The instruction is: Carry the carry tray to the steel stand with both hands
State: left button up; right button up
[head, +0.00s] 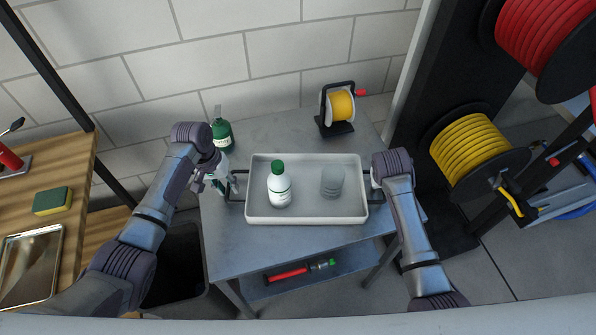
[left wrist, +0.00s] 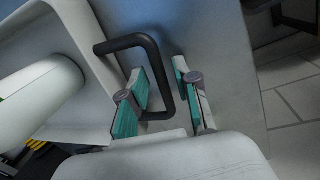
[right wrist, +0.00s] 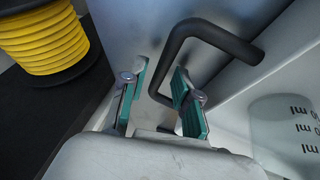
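The white carry tray (head: 306,219) sits on a grey metal table (head: 285,250) in the head view, with a black handle at each end. A green-capped white bottle (head: 280,188) and a clear graduated beaker (head: 332,182) stand in it. My left gripper (head: 226,185) is at the left handle; in the left wrist view its open fingers (left wrist: 163,97) lie either side of the handle bar (left wrist: 157,60). My right gripper (right wrist: 157,92) is open at the right handle (right wrist: 178,45), the bar between its fingers. I cannot tell which furniture is the steel stand.
A green bottle (head: 222,135) and a yellow reel (head: 341,106) stand behind the tray. A red tool (head: 287,275) lies on the lower shelf. A wooden counter (head: 50,205) is at left; a rack with large reels (head: 480,148) is at right.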

jog(key=shift+r, duration=0.1)
pick_arm(q)
notch_tip(320, 180, up, 12)
jog(key=a, duration=0.2)
pick_arm(e)
jog(key=v, duration=1.2)
pick_arm(q)
jog(key=shift+a+f, duration=0.1)
jog(key=shift+f, duration=0.05)
dwell(0.3)
